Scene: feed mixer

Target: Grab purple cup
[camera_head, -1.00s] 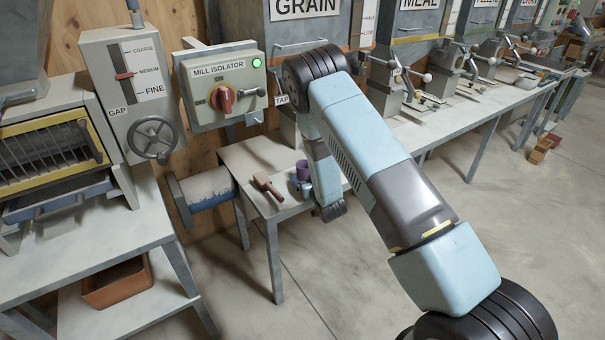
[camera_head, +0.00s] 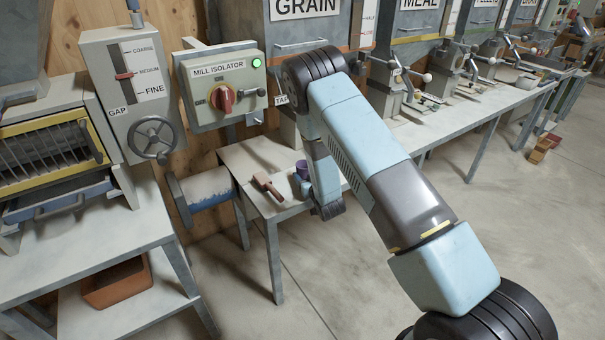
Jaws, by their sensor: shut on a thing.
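The purple cup (camera_head: 302,167) is small in the head view, at the front part of the small grey table below the mill isolator box. My gripper (camera_head: 303,184) is at the cup, at the end of my pale blue arm. It is shut on the cup, though the fingers are small and partly hidden by my own wrist. Whether the cup touches the tabletop cannot be told.
A wooden mallet (camera_head: 267,186) lies on the table (camera_head: 240,157) just left of the cup. A long bench (camera_head: 450,115) with several machines runs to the right. The floor in front is clear.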

